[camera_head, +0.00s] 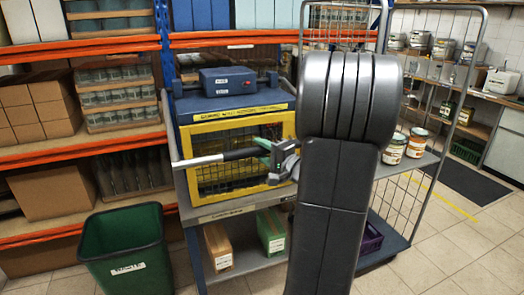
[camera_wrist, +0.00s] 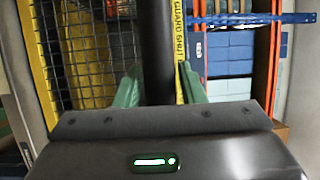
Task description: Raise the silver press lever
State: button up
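The press lever, a silver bar (camera_head: 197,161) with a black grip (camera_head: 241,154), lies nearly level across the front of the blue press with its yellow-framed mesh guard (camera_head: 235,122). My gripper (camera_head: 264,148) has green fingers and is at the right end of the black grip. In the wrist view the dark grip (camera_wrist: 156,45) runs between the two fingers, and my gripper (camera_wrist: 158,85) appears closed on it. The contact faces are partly hidden. The guard appears closed; a yellow strip reading "GUARD SHUT" (camera_wrist: 179,45) stands behind the grip.
A green bin (camera_head: 125,252) stands on the floor at the left, before orange-beamed shelves with boxes and jars. Two labelled jars (camera_head: 405,147) stand on a wire cart (camera_head: 437,120) at the right. Boxes (camera_head: 217,247) sit on the shelf below the press.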

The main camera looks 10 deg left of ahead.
grip_shut()
jog(key=shift+r, duration=0.1)
